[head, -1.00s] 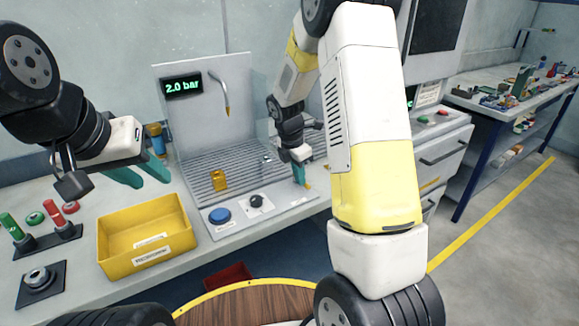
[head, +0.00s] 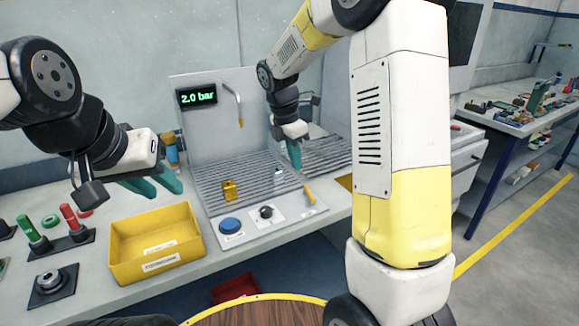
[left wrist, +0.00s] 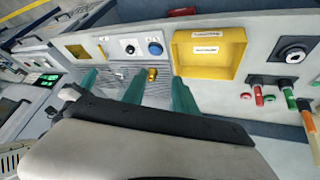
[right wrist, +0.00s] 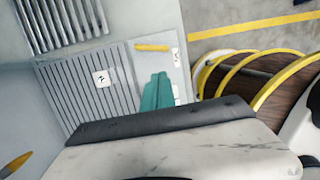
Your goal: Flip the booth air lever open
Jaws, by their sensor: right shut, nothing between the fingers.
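The yellow lever (head: 310,195) sits at the right end of the front control panel of the booth (head: 244,135). It also shows in the right wrist view (right wrist: 152,47), lying across the strip past the slats. My right gripper (head: 297,168) is shut and empty, above the slatted floor behind the lever and apart from it. Its teal fingers (right wrist: 157,92) are together in the right wrist view. My left gripper (head: 165,191) is open and empty, behind the yellow bin. The booth display (head: 197,97) reads 2.0 bar.
The panel also has a blue button (head: 231,225) and a black knob (head: 266,212). A small gold part (head: 229,190) and a pale piece (head: 279,174) are on the slats. The yellow bin (head: 155,243) stands left, beside red and green cylinders (head: 72,219) on stands.

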